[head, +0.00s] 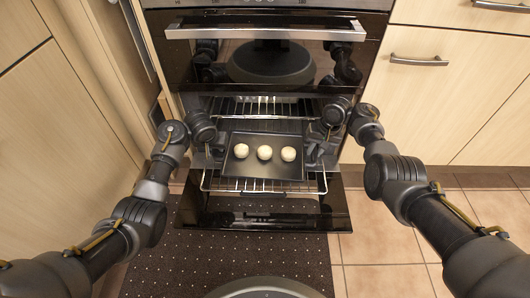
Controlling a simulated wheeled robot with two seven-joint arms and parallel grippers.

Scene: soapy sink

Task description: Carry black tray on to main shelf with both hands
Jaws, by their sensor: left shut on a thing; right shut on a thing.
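The black tray (263,172) carries three pale round dough balls (264,153) in a row. It is in front of and partly inside the open lower oven, just above a wire shelf (215,183) that sticks out; I cannot tell whether it touches the shelf. My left gripper (217,152) is shut on the tray's left edge. My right gripper (312,155) is shut on the tray's right edge. The tray looks about level. Both sets of fingertips are small and dark against the oven, so their exact contact is hard to see.
A second wire rack (262,107) sits higher inside the oven. The lowered oven door (265,218) lies below the tray. The upper oven door (265,65) with its handle is shut. Wooden cabinets (440,95) flank both sides. A dark dotted mat (230,260) covers the floor.

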